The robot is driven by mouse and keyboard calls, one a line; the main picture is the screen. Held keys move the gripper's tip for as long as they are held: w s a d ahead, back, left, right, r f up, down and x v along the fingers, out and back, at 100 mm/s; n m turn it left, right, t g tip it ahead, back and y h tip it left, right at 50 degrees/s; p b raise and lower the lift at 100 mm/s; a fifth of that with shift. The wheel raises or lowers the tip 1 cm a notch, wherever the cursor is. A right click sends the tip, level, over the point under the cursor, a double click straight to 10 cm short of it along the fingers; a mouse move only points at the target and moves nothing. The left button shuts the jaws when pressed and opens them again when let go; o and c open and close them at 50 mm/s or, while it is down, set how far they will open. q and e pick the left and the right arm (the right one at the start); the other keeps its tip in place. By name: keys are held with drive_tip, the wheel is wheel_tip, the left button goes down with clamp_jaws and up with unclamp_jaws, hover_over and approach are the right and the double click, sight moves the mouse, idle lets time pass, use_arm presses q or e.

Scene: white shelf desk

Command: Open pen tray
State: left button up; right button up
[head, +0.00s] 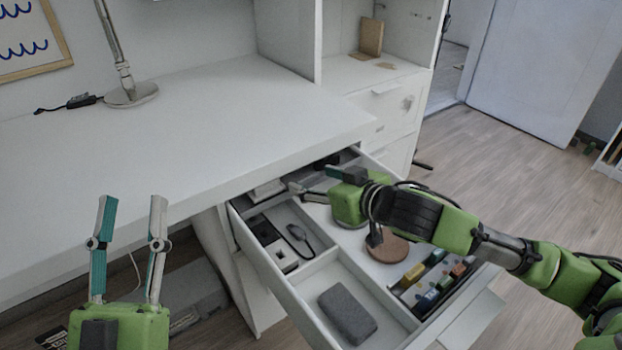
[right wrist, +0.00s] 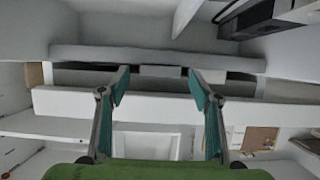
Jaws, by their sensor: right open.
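A white drawer under the desk stands pulled out in the head view, its inside split into compartments by thin walls (head: 318,268). I cannot tell for sure which part is the pen tray; a grey shelf-like strip (head: 283,188) lies at the drawer's back, under the desk edge, partly hidden by my right gripper. My right gripper (head: 305,190) reaches over the drawer from the right, near that strip. In the right wrist view its fingers (right wrist: 160,88) are apart with a white ledge (right wrist: 155,105) across behind them. My left gripper (head: 132,215) is open and empty, left of the drawer.
The desktop (head: 200,125) is mostly clear, with a lamp (head: 130,92) at the back left.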

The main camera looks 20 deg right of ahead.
use_arm(q)
drive_tip(key=shift+s+a+r+t, duration=0.1)
drive_tip(key=shift+s+r+t, duration=0.2)
drive_tip(key=shift+r+t, duration=0.35)
use_arm(e)
drive_tip(key=shift+w+a, duration=0.1)
drive_tip(key=shift+w, duration=0.1)
use_arm(q)
drive_tip(key=shift+r, duration=0.15)
use_arm(e)
drive_tip(key=shift+c, duration=0.3)
